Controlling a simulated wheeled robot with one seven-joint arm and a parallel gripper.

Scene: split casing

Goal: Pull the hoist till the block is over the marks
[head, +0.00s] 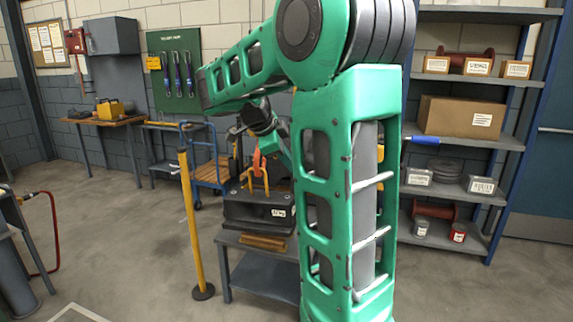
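A dark block-like casing (262,213) with a white label sits on a low grey metal stand (262,269), partly hidden behind my green arm. An orange hook (257,163) with yellow sling legs (248,181) hangs at the casing's top. I cannot tell whether the sling is taut or whether the casing halves are apart. The marks cannot be made out. My gripper (273,147) is around the dark and green wrist parts just above and beside the hook. Its fingers are too small and hidden to tell their state or whether they touch anything.
A yellow post (191,220) on a round base stands left of the stand. A blue cart (209,172) is behind it. A workbench (105,121) is at the back left, and loaded shelves (478,142) are on the right. The floor at left centre is clear.

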